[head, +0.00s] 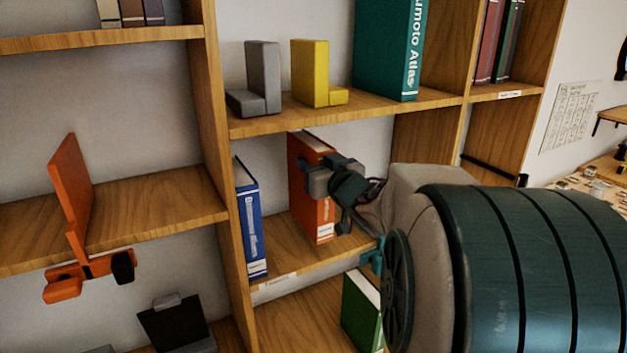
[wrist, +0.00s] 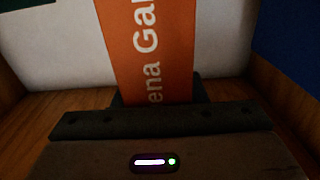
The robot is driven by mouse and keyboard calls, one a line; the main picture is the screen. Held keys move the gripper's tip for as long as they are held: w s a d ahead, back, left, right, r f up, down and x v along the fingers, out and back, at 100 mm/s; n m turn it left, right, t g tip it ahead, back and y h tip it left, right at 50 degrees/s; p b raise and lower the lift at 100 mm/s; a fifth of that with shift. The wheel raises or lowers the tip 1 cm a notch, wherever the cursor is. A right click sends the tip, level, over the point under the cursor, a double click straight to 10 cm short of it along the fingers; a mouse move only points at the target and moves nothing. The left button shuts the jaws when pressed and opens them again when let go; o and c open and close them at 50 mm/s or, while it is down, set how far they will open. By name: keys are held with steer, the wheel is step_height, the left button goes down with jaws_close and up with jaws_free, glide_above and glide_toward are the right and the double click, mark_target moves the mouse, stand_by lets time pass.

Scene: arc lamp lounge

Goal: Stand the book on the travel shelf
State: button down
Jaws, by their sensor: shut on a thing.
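An orange book (head: 312,190) stands upright in the middle shelf compartment in the head view. My gripper (head: 335,180) reaches in from the right and is shut on it. The book's orange spine with white lettering fills the upper middle of the wrist view (wrist: 150,50), between the dark fingers. The compartment's wooden board (head: 283,243) shows under and in front of the book. Whether the book's foot rests on the board or hovers just above it, I cannot tell. A label strip (head: 280,280) on the board's front edge is too small to read.
A blue book (head: 250,220) stands at the compartment's left wall. Grey (head: 258,80) and yellow (head: 313,75) bookends and a teal atlas (head: 390,45) stand on the shelf above. A green book (head: 360,312) stands below. An orange bracket-like object (head: 75,195) is at the left.

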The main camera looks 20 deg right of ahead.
steer(key=f, duration=0.1)
steer(key=f+b, duration=0.1)
steer(key=f, duration=0.1)
steer(key=shift+w+b, duration=0.25)
steer(key=shift+b, duration=0.15)
steer(key=shift+f, duration=0.15)
steer(key=c, duration=0.9)
jaws_free()
